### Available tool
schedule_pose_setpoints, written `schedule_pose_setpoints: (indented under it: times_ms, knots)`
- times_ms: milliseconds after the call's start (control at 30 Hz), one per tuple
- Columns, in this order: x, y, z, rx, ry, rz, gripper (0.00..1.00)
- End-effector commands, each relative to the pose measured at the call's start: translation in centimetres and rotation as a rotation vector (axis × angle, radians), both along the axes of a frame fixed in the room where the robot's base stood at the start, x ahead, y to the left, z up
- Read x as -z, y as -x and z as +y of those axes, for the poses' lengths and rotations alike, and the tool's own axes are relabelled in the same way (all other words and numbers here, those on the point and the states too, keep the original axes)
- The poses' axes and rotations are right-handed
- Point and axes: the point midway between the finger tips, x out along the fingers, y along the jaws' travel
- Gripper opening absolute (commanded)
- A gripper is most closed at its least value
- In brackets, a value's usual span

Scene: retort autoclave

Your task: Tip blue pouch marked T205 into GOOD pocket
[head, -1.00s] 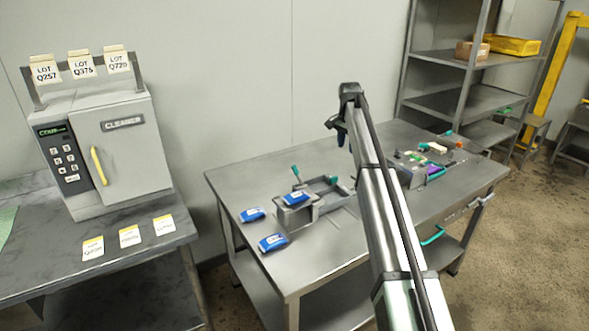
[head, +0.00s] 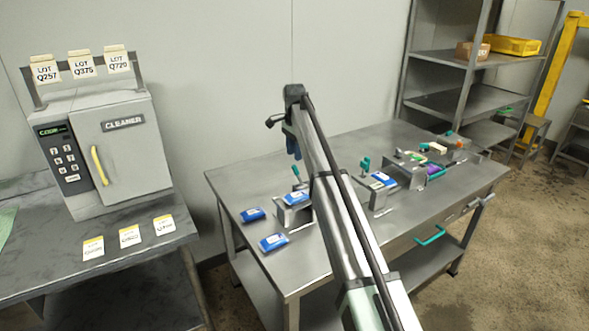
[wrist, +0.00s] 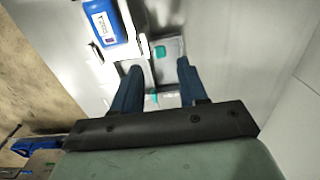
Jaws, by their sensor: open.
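Several blue pouches with white labels show in the head view: one on the left block (head: 295,198), two flat on the table (head: 253,215) (head: 273,242), one on the right fixture (head: 383,180). None of their markings can be read, so I cannot tell which is T205. The GOOD pocket cannot be identified. My gripper (head: 291,148) is above the table, near the left fixture. In the wrist view its blue fingers (wrist: 160,68) are apart with nothing held. A labelled blue pouch (wrist: 105,20) lies beyond the left finger, and a teal knob (wrist: 160,52) shows between the fingers.
The grey worktable (head: 340,265) has teal-handled fixtures and small coloured items (head: 436,148) at its right. The CLEANER cabinet (head: 122,150) stands on a left bench with several label cards. Shelving (head: 460,100) is behind. The table's back middle is clear.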

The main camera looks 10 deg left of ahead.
Motion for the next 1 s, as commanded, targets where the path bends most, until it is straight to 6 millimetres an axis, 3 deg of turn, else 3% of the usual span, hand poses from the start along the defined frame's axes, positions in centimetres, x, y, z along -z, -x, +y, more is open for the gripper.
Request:
schedule_pose_setpoints:
  times_ms: [200,400,900,1000]
  knots:
    - [3.8,0.1,-0.1,-0.001,0.001,0.001,0.43]
    - [6.3,0.0,0.0,-0.001,0.0,0.0,0.43]
    - [7.5,0.0,0.0,-0.001,-0.001,-0.002,0.43]
    - [7.5,0.0,0.0,-0.001,0.0,-0.001,0.35]
